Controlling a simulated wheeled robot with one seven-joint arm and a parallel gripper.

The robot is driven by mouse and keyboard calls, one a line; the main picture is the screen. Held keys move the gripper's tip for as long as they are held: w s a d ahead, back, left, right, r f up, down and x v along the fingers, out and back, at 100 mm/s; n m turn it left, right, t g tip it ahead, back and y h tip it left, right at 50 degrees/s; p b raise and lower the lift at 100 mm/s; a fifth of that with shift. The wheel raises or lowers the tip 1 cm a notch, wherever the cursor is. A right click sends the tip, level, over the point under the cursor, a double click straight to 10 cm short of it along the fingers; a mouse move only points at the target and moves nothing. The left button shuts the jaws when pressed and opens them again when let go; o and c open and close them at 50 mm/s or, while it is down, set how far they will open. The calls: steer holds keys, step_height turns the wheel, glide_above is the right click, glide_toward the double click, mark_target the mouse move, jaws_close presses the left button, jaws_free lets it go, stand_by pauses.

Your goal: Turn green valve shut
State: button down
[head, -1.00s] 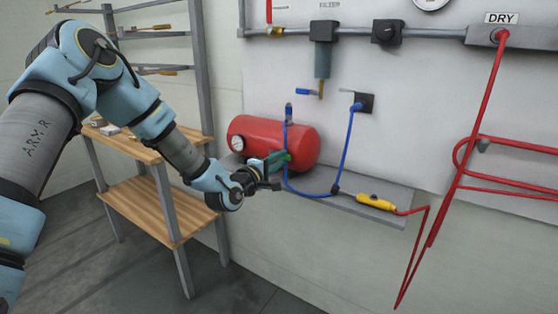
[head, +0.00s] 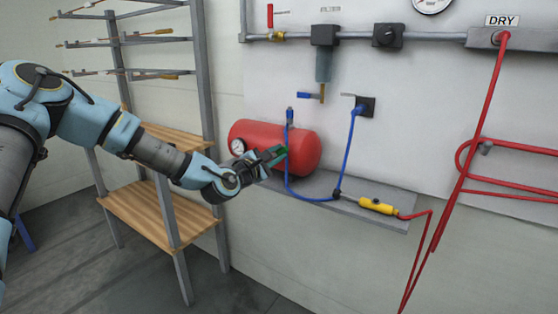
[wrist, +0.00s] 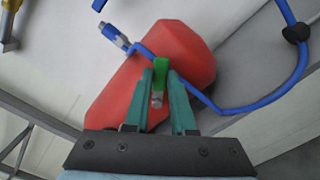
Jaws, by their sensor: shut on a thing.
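The green valve handle (wrist: 160,72) shows in the wrist view between the two teal fingers of my gripper (wrist: 164,80), in front of the red tank (wrist: 195,50). My gripper is shut on it. A small metal stub (wrist: 157,98) shows below the handle between the fingers. In the head view my gripper (head: 274,157) is at the front of the red tank (head: 300,135), and the fingers hide most of the green handle. The exact angle of the handle is hard to tell.
A blue hose (head: 300,198) loops close to my gripper. A grey shelf (head: 335,195) carries the tank and a yellow tool (head: 377,205). A rack with wooden shelves (head: 150,205) stands at left. A red hose (head: 470,150) hangs at right.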

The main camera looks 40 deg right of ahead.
steer(key=w+n+b, duration=0.1)
steer(key=n, duration=0.2)
steer(key=w+r+n+b, duration=0.1)
steer(key=n, duration=0.3)
steer(key=w+a+n+b, duration=0.1)
steer(key=n, duration=0.2)
steer(key=shift+w+r+n+b, duration=0.3)
steer(key=shift+r, duration=0.05)
stand_by(0.4)
steer(key=c, duration=0.7)
jaws_free()
steer(key=shift+c, duration=0.2)
steer(key=shift+a, duration=0.1)
steer(key=b+v, duration=0.2)
steer(key=v, duration=0.8)
steer(key=shift+a, duration=0.3)
